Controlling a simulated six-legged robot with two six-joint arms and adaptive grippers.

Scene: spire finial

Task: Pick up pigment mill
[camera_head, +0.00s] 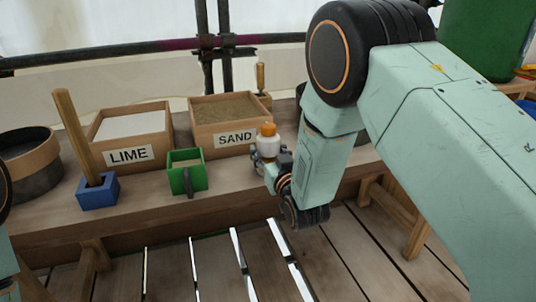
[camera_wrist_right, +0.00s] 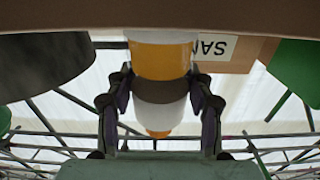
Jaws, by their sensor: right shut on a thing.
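The pigment mill (camera_head: 267,143) is a small white and orange cylinder with an orange cap. In the head view it is upright at the bench's front, right of the SAND box, its lower part hidden by my right gripper (camera_head: 273,170). In the right wrist view the mill (camera_wrist_right: 160,60) appears upside down, with a dark band round its middle. My right gripper (camera_wrist_right: 160,92) is shut on it there, one finger on each side. I cannot tell whether its base touches the bench.
The wooden bench (camera_head: 140,212) holds a LIME box (camera_head: 130,125), a SAND box (camera_head: 222,120), a green container (camera_head: 186,172), a blue block (camera_head: 97,192) with a wooden handle, and a dark round tub (camera_head: 35,178). Scaffold poles (camera_head: 150,50) stand behind.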

